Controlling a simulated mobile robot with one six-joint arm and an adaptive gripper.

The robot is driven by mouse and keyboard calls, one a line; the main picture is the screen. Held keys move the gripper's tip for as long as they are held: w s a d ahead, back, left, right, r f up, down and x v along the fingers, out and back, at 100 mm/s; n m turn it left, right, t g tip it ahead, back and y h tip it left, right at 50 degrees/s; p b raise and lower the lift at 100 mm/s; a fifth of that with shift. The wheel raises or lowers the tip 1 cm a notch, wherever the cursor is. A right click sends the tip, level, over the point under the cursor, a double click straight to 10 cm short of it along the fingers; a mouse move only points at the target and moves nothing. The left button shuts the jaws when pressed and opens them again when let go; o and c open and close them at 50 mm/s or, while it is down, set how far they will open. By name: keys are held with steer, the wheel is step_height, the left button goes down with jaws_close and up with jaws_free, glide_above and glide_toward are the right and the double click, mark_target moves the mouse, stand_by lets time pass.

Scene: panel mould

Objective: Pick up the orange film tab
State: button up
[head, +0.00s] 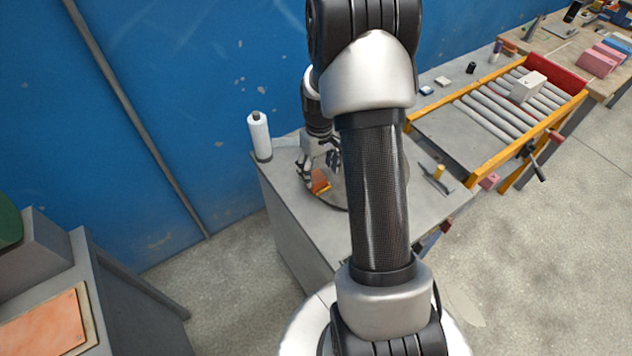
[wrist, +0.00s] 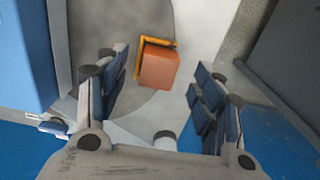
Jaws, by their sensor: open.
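The orange film tab (head: 320,177) shows in the head view as a small orange piece at a round grey plate (head: 338,203) on the grey bench. In the wrist view the tab (wrist: 157,68) is a blocky orange-brown piece with a brighter orange strip along its top and left edges. My gripper (wrist: 158,80) is open, with one blue-padded finger on either side of the tab. No contact between fingers and tab shows, and I cannot tell the height gap. In the head view my gripper (head: 312,168) is partly hidden behind my arm.
A white bottle (head: 259,135) with a dark cap stands at the bench's back left corner. A small yellow cylinder (head: 439,172) is on the bench's right. A yellow-framed roller conveyor (head: 470,125) carrying a pale box (head: 529,86) adjoins the bench. A blue wall (head: 190,90) rises behind.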

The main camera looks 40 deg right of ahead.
mark_target(317, 177)
steer(key=f, duration=0.1)
steer(key=f+b, duration=0.1)
steer(key=f, duration=0.1)
steer(key=f+b, duration=0.1)
steer(key=shift+w+f, duration=0.35)
steer(key=shift+f, duration=0.05)
steer(key=shift+c, duration=0.2)
steer(key=c, duration=1.1)
